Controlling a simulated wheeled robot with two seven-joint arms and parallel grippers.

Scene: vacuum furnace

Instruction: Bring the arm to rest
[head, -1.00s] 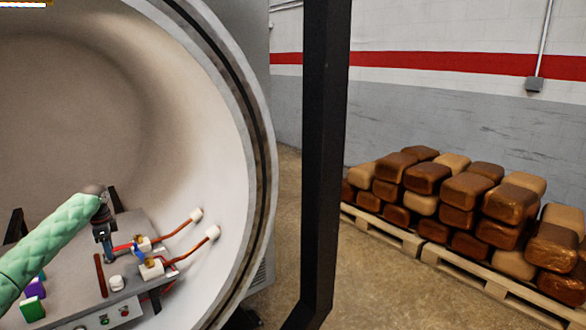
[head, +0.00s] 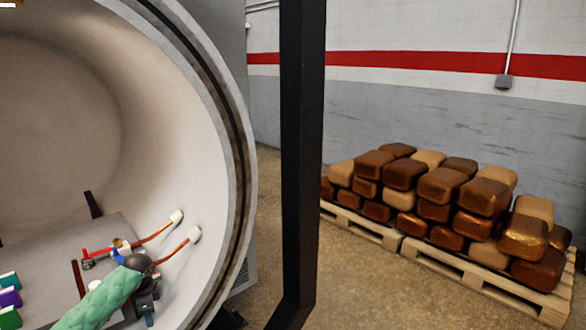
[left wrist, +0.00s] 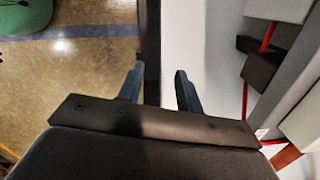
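My left arm, in a green quilted sleeve, comes in from the bottom left of the head view. My left gripper (head: 147,300) is at the lower middle, low at the right side of the grey box inside the round furnace chamber. In the left wrist view its two dark blue fingers (left wrist: 158,90) stand apart with nothing between them. Below them the view shows the pale furnace rim and the brown floor. My right gripper is in neither view.
The furnace chamber (head: 175,110) has a thick round rim. The grey box (head: 50,245) carries red-handled valve fittings (head: 98,252) and coloured blocks (head: 10,298). A black post (head: 302,150) stands right of the furnace. Brown and tan sacks (head: 440,185) lie on pallets (head: 490,283) beyond open floor.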

